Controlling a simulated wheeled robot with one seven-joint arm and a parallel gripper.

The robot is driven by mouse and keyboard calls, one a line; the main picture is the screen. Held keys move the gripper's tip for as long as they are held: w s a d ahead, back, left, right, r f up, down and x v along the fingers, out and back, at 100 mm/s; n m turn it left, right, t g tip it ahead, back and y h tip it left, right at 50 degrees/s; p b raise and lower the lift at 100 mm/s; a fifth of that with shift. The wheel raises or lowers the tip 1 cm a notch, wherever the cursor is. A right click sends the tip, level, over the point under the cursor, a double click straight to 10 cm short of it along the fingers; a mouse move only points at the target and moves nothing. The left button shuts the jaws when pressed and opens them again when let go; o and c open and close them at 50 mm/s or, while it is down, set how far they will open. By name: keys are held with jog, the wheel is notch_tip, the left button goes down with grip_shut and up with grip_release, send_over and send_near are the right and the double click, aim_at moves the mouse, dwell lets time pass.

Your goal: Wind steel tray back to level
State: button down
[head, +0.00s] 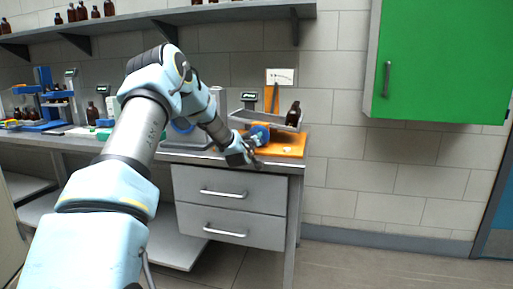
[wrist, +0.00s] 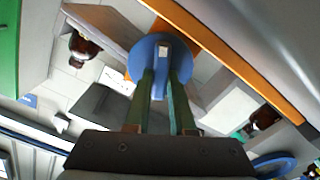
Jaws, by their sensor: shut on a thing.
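A blue round handwheel (head: 261,131) with a pale mark stands at the orange base (head: 287,150) on the bench's right end. My gripper (head: 252,150) is at the wheel; in the wrist view its two green fingers (wrist: 165,80) are shut on part of the wheel (wrist: 150,43), hiding some of it. The grey steel tray (head: 278,126) is above and behind the wheel and looks tilted, its right end lower. An amber bottle (head: 293,113) stands at the tray's right end, and also shows in the wrist view (wrist: 85,47). An orange post (head: 273,98) rises behind the tray.
A white card with a scale (head: 280,76) is on the wall behind. A wall shelf (head: 180,16) with bottles is above, a green cabinet (head: 440,60) at upper right. Drawers (head: 228,205) are under the bench. Blue equipment (head: 45,105) stands at left. Floor at right is clear.

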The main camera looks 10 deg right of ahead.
jog(key=n+b, duration=0.3)
jog(key=shift+w+a+f+n+b, duration=0.1)
jog(key=shift+f+n+b, duration=0.2)
jog(key=shift+n+b, duration=0.1)
jog(key=n+b, duration=0.3)
jog(key=shift+n, duration=0.3)
jog(key=n+b, duration=0.3)
jog(key=shift+f+n, duration=0.1)
jog(key=shift+n, duration=0.3)
jog(key=shift+n+b, duration=0.55)
jog(key=shift+n, duration=0.05)
jog(key=c, duration=0.8)
grip_release()
jog(key=shift+o, duration=0.2)
jog(key=shift+a, duration=0.1)
